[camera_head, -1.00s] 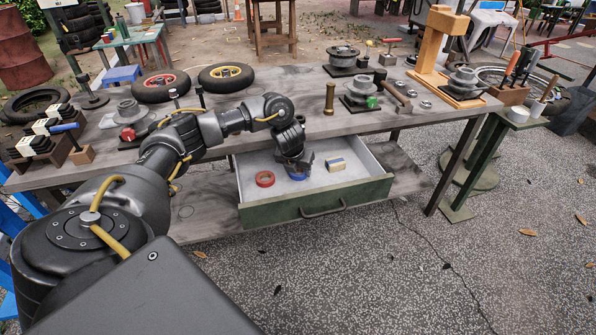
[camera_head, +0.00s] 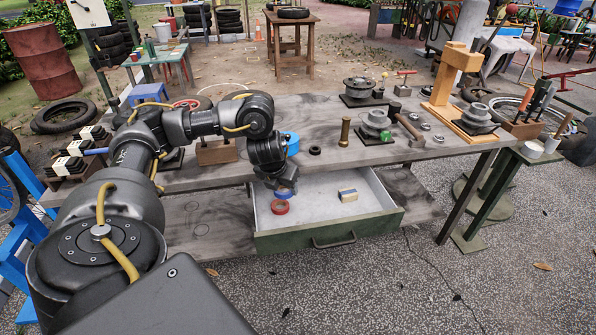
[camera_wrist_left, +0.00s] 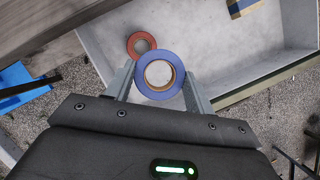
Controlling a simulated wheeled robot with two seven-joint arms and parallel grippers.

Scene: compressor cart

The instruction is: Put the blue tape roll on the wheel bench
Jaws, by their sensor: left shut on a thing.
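The blue tape roll (camera_head: 284,194) is between the jaws of my left gripper (camera_head: 285,187), which is shut on it. In the left wrist view the blue roll (camera_wrist_left: 159,74) sits face-on between the two fingers, its brown core showing. It appears held above the open drawer (camera_head: 335,238), near the drawer's left side. My left gripper hides part of the roll in the head view. The wheel bench (camera_head: 330,130) is the long grey wooden bench above the drawer. My right gripper is not in view.
A red tape roll (camera_head: 280,207) and a small blue-and-tan block (camera_head: 348,195) lie in the drawer. On the bench stand a brass cylinder (camera_head: 345,131), a black ring (camera_head: 315,151), a blue round object (camera_head: 292,143) partly behind my arm, and a wooden press (camera_head: 452,80).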

